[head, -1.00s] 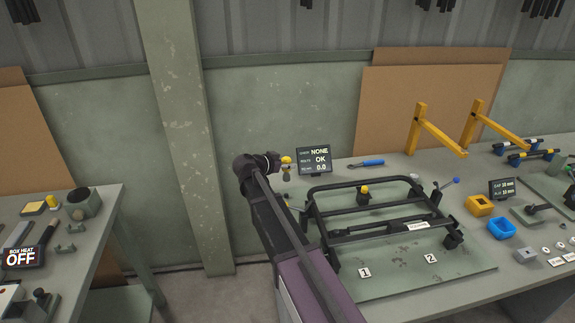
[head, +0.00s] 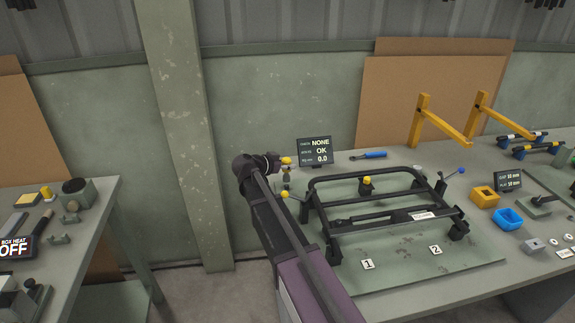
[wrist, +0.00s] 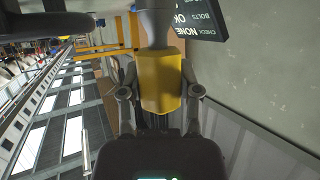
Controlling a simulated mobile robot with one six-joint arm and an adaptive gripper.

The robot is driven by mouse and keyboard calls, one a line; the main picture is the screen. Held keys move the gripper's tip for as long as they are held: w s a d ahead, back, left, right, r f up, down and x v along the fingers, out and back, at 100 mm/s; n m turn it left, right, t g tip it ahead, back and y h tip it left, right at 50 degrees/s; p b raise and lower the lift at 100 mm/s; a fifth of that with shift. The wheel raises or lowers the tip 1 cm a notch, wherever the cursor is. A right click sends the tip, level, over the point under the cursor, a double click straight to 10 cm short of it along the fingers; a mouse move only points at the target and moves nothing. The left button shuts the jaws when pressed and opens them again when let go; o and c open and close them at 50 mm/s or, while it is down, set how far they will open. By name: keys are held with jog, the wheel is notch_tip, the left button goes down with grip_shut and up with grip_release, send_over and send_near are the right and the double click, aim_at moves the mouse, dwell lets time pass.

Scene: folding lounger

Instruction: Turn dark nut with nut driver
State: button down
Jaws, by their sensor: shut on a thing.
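My gripper (head: 276,161) is shut on the yellow handle of the nut driver (head: 287,160), behind the left end of the folding lounger frame. In the wrist view, both fingers of my gripper (wrist: 158,98) press the sides of the yellow handle (wrist: 160,75), and a grey shaft runs on beyond it. In the head view the grey part hangs below the handle near the bench's back left. The dark lounger frame (head: 385,176) rests on a green plate (head: 400,277). I cannot make out the dark nut in either view.
A display (head: 315,152) reading NONE, OK and 0.0 stands close to the driver. A lever with a yellow knob (head: 284,194) is beside my arm. A blue-handled tool (head: 369,155) lies behind the frame. Yellow (head: 484,198) and blue (head: 508,219) bins stand right.

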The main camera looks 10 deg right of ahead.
aim_at(287, 172)
jog(key=shift+f+b, duration=0.35)
jog(key=shift+f, duration=0.2)
jog(key=shift+f+b, duration=1.1)
dwell(2.7)
jog(key=shift+c, duration=1.1)
grip_release()
jog(key=shift+c, duration=1.4)
